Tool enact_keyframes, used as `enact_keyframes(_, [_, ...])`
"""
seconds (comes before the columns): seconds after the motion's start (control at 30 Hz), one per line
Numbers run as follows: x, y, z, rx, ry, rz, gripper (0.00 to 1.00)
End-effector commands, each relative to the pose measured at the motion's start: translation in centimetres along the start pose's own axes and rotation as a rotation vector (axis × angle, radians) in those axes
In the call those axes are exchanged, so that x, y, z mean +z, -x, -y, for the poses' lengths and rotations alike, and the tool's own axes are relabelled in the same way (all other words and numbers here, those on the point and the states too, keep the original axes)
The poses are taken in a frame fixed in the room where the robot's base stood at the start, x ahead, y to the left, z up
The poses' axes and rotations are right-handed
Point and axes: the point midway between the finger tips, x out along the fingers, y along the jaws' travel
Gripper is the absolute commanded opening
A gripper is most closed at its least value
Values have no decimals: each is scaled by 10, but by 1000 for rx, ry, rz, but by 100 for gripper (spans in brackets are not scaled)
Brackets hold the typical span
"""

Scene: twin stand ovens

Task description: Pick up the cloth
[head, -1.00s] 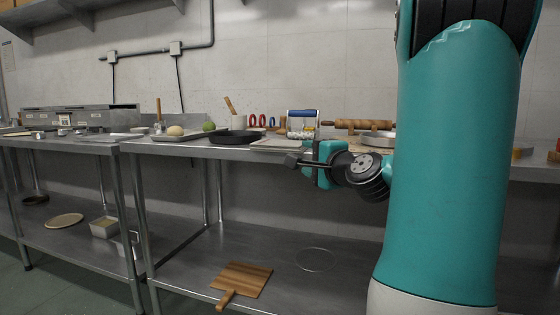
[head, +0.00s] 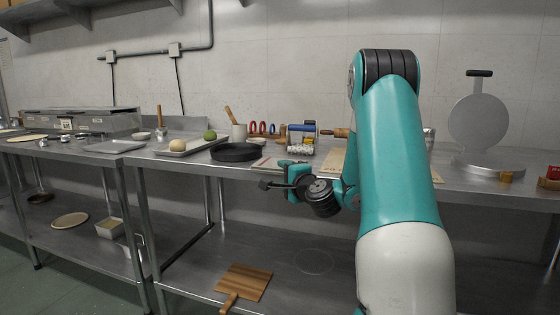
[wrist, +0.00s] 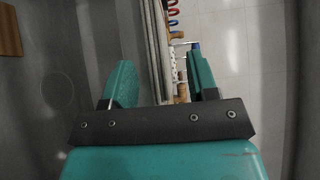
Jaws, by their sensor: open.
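No cloth shows clearly. A flat pale piece with a reddish edge (head: 266,163) lies at the front of the right-hand table, just behind my gripper; it may be the cloth, but I cannot tell. My gripper (head: 277,176) is in front of that table's front edge, roughly level with the top, and touches nothing that I can see. In the wrist view my gripper (wrist: 162,82) has its two teal fingers apart with nothing held between them. The table edge runs upright through the gap, with the table items beyond it.
A black pan (head: 236,153), a tray (head: 192,146) with round items, a blue roller (head: 301,130), a beige board (head: 335,160) and an open round iron (head: 478,122) stand on the table. A wooden paddle board (head: 244,281) lies on the lower shelf, otherwise mostly bare here.

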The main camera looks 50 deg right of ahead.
Motion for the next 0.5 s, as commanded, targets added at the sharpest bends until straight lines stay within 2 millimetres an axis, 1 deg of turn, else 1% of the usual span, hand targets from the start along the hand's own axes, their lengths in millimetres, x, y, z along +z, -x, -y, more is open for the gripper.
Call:
enact_keyframes(0.2, [4,-30,-3,2,-2,4,54])
enact_keyframes(0.3, [3,-40,-2,2,-1,3,54])
enact_keyframes(0.4, [3,-47,-4,2,-1,1,54])
enact_keyframes(0.5, [2,-50,-6,0,-1,0,54])
